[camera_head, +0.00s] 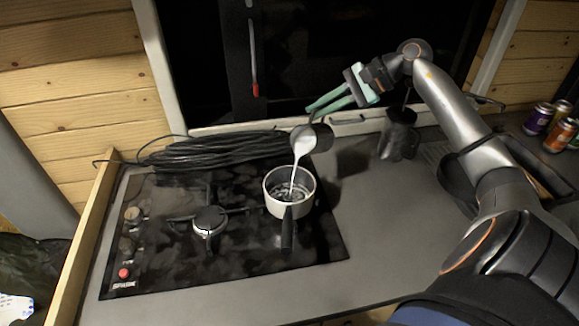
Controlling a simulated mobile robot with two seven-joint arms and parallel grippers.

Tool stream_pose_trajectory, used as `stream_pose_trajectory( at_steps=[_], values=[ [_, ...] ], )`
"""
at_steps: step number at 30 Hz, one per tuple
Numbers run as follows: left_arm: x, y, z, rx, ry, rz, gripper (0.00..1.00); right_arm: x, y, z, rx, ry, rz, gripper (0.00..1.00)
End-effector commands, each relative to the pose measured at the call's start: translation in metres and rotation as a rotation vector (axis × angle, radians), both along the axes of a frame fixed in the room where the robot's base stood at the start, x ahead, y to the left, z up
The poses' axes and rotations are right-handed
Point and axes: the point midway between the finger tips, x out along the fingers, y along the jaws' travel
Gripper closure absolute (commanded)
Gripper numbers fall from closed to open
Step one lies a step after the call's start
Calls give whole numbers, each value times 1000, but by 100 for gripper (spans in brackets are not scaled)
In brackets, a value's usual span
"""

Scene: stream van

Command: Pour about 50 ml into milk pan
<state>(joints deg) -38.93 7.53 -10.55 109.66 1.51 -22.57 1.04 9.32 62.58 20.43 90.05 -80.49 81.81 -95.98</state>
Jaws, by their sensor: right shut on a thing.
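The milk pan (271,204), a small white pot with a dark handle pointing to the front, stands on the right part of the black hob. My right gripper (314,110), with green fingers, is shut on a small dark cup (323,137), tilted above the pan's back right. A white stream of liquid runs from the cup's lip down into the pan. Dark and light patches show inside the pan; the liquid level there cannot be told. My left gripper is not in view.
A coil of black cable (215,152) lies behind the hob (165,262). A dark jug (398,138) stands right of the cup, near the back. Several drink cans (538,118) stand at the far right. The grey counter (385,225) right of the hob is clear.

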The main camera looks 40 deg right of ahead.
Motion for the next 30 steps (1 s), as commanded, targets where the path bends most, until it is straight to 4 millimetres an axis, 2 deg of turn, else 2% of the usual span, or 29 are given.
stream_pose_trajectory(
  at_steps=[14, 30],
  values=[
    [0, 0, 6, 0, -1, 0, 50, 0, 2, 6, -21, -9, 0, 100],
    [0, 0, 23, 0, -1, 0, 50, -1, 4, 22, -49, -18, 0, 100]
  ],
)
